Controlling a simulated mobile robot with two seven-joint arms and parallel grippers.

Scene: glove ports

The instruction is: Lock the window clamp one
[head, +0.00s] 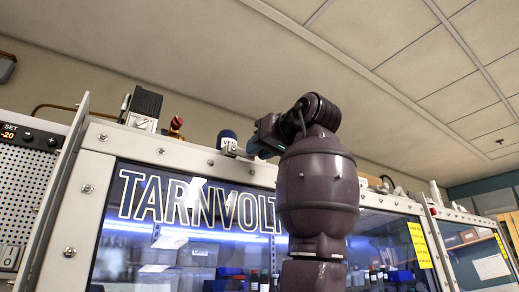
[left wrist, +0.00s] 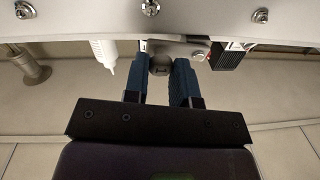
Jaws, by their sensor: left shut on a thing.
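My left gripper (head: 258,148) is up at the top edge of the glove box window frame, largely covered by my own arm in the head view. In the left wrist view, its two blue fingers (left wrist: 160,78) are on either side of a small grey rounded piece (left wrist: 160,64) at the frame edge, and the gripper is shut on it. This piece looks like window clamp one, but most of it is hidden between the fingers. Whether its lever is locked cannot be told. My right gripper is not in view.
The TARNVOLT window (head: 160,230) sits in a bolted pale frame (head: 85,190). A white nozzle-tipped bottle (left wrist: 103,52) is beside the fingers in the wrist view.

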